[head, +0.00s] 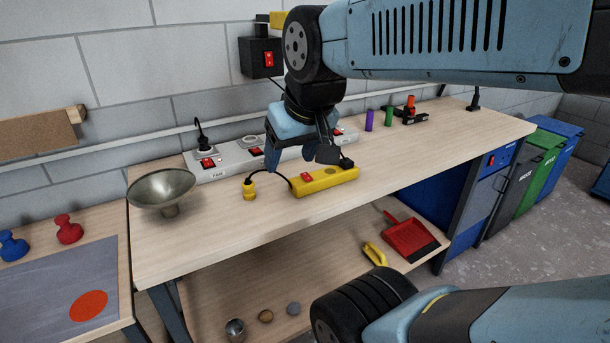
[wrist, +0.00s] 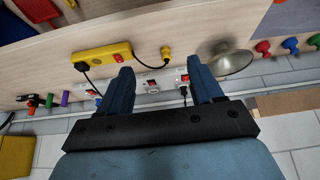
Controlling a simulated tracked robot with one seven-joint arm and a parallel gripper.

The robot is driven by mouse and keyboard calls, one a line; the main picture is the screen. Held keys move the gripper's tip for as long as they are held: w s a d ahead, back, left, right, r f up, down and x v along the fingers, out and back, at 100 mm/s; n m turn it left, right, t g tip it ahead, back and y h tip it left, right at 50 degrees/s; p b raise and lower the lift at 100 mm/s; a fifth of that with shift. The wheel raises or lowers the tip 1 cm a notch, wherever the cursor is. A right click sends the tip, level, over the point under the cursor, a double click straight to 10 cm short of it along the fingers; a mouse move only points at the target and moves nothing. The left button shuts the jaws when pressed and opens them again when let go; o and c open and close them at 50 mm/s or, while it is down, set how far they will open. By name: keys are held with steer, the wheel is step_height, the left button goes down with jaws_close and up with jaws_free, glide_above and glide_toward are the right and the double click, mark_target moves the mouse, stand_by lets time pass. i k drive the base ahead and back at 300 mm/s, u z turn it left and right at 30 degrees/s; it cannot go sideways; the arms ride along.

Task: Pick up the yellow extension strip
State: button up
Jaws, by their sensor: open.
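The yellow extension strip (head: 330,181) lies on the wooden bench top. It has a red switch, a black plug (head: 346,164) at its right end, and a black cord running left to a yellow plug (head: 249,190). The strip also shows at upper left in the wrist view (wrist: 103,51), with the yellow plug (wrist: 166,51) beside it. My gripper (head: 301,160) is open and empty above the bench, close to the strip in the head view. In the wrist view my gripper (wrist: 160,70) points between the strip and the metal bowl, with the strip outside the jaws to the left.
A metal bowl (head: 162,187) stands at the bench's left end. A white power strip (head: 235,160) lies along the wall behind. Purple (head: 369,120) and green (head: 389,117) cylinders stand at the back right. A red dustpan (head: 410,238) is on the lower shelf. The front of the bench is clear.

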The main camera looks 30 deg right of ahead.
mark_target(327, 177)
steer(key=z, duration=1.4)
steer(key=k, duration=1.25)
steer(key=u, duration=0.7)
steer(key=i, duration=1)
steer(key=u, duration=0.05)
